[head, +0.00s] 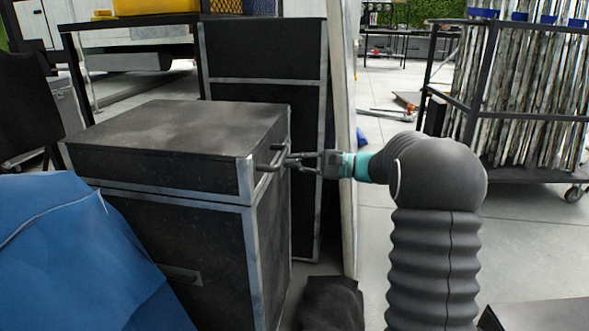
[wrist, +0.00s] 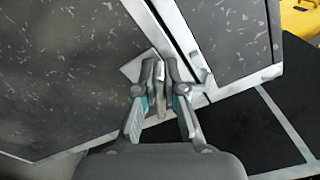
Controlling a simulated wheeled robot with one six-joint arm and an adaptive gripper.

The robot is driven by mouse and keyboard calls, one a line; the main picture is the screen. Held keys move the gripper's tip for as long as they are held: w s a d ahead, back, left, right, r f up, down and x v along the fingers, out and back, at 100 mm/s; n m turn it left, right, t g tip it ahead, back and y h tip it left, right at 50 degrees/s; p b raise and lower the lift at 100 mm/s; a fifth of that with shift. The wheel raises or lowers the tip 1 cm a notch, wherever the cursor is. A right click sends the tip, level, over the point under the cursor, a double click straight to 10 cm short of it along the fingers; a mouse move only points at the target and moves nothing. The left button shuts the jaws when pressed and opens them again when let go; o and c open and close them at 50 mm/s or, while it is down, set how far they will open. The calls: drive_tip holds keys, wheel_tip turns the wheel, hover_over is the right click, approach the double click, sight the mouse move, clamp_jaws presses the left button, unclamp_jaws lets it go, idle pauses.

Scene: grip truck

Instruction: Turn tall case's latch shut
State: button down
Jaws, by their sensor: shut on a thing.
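The black case (head: 160,230) with grey metal edging stands at centre left in the head view, with its lid on. Its speckled side fills much of the wrist view (wrist: 70,70). My gripper (head: 291,160) reaches its right side from the right, near the seam between lid and body. In the wrist view my gripper (wrist: 161,80) is shut on the small metal latch (wrist: 161,106) beside the metal seam strip. The fingers hide part of the latch, so I cannot tell how far it is turned.
A taller black case (head: 262,55) stands behind, with a pale upright panel (head: 345,130) beside it. A blue cover (head: 70,260) is at front left. A wheeled rack (head: 520,90) stands at back right. The floor (head: 535,240) at right is partly clear.

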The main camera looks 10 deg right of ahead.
drive_tip(key=n, duration=0.6)
drive_tip(key=shift+s+f, duration=0.1)
drive_tip(key=shift+f, duration=0.3)
idle(0.3)
drive_tip(key=c, duration=1.2)
unclamp_jaws()
drive_tip(key=shift+a, duration=0.1)
drive_tip(key=shift+c, duration=0.2)
drive_tip(key=v, duration=1.2)
drive_tip(key=shift+f, duration=0.1)
